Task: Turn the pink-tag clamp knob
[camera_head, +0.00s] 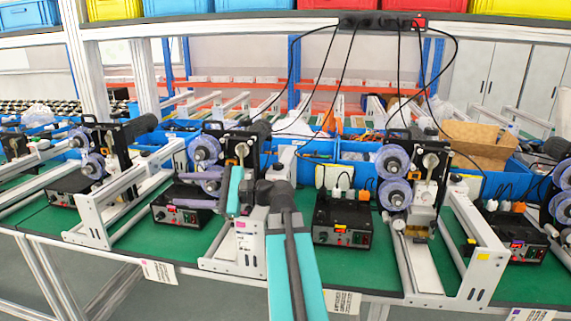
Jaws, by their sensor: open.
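The pink tag (240,226) is on the white end frame of the middle coder machine. A pale round knob (241,150) shows on the black upper part of that machine, above my teal wrist. I take it for the clamp knob, but cannot be sure. My gripper (176,189) reaches left from the wrist, with two lavender fingers spread apart and nothing seen between them. It is left of and lower than the knob, in front of the purple rollers (205,150). My arm hides part of the machine's middle and right side.
Similar machines stand on both sides; the right one has a yellow tag (483,257) and its own pale knob (430,160). Black control boxes (343,219) sit on the green bench top (140,235). Black cables (340,75) hang from the upper rail. Blue bins line the back.

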